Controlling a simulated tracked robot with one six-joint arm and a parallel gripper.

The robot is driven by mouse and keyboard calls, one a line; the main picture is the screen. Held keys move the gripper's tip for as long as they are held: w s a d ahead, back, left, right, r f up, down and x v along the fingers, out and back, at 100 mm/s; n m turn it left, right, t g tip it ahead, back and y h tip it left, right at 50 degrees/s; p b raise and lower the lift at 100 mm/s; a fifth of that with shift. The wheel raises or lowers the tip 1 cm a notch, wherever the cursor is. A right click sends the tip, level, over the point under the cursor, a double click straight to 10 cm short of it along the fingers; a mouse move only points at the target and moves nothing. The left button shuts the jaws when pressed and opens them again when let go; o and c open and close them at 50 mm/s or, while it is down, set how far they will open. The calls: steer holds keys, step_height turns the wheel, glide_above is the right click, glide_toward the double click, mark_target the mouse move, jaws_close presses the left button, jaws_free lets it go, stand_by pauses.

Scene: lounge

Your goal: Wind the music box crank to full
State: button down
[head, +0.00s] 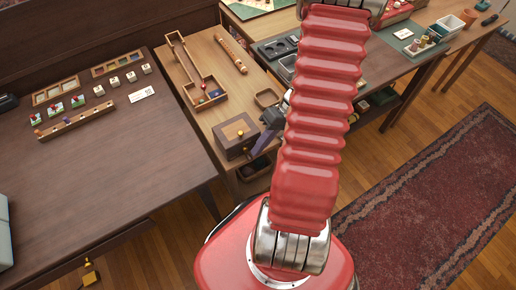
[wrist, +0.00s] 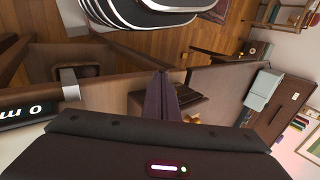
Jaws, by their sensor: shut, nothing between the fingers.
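The music box (head: 234,142) is a brown wooden box with a lighter panel on top, standing near the front edge of the light wood table. A small yellow knob (head: 240,133) shows at its top; I take it for the crank's knob. My gripper (head: 259,146) is just right of the box, with dark purple fingers pointing down. In the wrist view the fingers (wrist: 162,98) are together and empty. The box (wrist: 192,104) is partly hidden behind them there, and the yellow knob (wrist: 192,118) shows beside them, apart. The crank arm is not clear.
A wooden track (head: 190,75) with coloured balls, a flute-like stick (head: 231,54) and a small tray (head: 267,97) share the table. A dark table (head: 110,165) with cards and blocks is at left. A red rug (head: 430,190) lies on the floor at right.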

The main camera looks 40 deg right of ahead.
steer(key=shift+r, duration=0.1)
stand_by(0.3)
steer(key=shift+d, duration=0.1)
steer(key=d+f+v, duration=0.2)
steer(key=v, duration=1.1)
steer(key=shift+s+d, duration=0.25)
steer(key=c, duration=2.5)
jaws_free()
steer(key=shift+r, duration=0.1)
steer(key=shift+c, duration=0.2)
